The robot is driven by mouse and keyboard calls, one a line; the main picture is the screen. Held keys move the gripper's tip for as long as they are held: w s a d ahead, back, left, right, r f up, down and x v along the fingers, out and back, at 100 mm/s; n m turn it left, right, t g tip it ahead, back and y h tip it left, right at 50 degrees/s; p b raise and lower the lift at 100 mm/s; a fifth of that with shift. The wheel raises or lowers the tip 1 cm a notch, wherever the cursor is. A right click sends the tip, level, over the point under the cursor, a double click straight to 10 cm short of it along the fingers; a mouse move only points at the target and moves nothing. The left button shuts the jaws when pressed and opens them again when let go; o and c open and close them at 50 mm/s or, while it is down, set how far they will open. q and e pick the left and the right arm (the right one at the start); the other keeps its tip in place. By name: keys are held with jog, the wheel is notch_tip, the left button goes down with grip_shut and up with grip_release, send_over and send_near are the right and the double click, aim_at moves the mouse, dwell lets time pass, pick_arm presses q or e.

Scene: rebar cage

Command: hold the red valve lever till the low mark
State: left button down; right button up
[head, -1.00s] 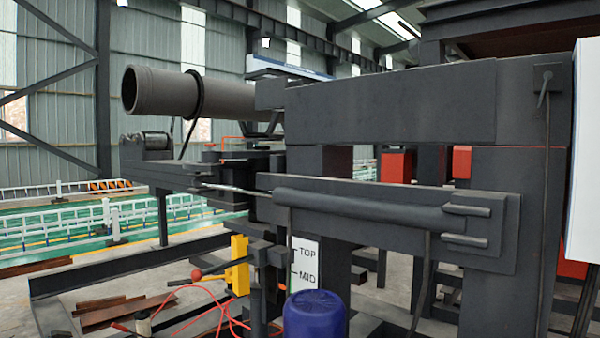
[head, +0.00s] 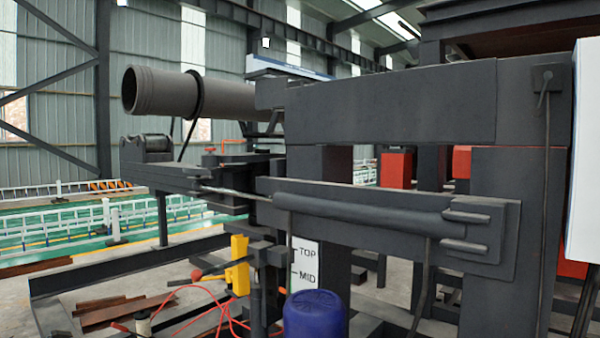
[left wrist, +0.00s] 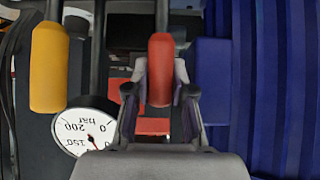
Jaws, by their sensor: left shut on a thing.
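In the left wrist view my left gripper (left wrist: 160,88) is shut on the red valve lever (left wrist: 160,58), whose rounded red grip sits between the fingers. A white scale plate (head: 304,266) in the head view reads TOP and MID. Its lower part is hidden behind a blue cylinder (head: 315,314), and I see no low mark. Neither gripper shows in the head view.
A gauge (left wrist: 84,130) marked in bar and a yellow grip (left wrist: 48,66) are left of the lever. Blue ribbed surface (left wrist: 270,80) is on the right. Dark beams (head: 375,105) and red hoses (head: 215,305) fill the head view.

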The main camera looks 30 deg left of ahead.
pick_arm(q)
jog(key=c, duration=1)
grip_release()
jog(key=shift+c, duration=0.2)
jog(key=p+v, duration=0.6)
jog(key=v, duration=0.3)
jog(key=shift+p, duration=0.3)
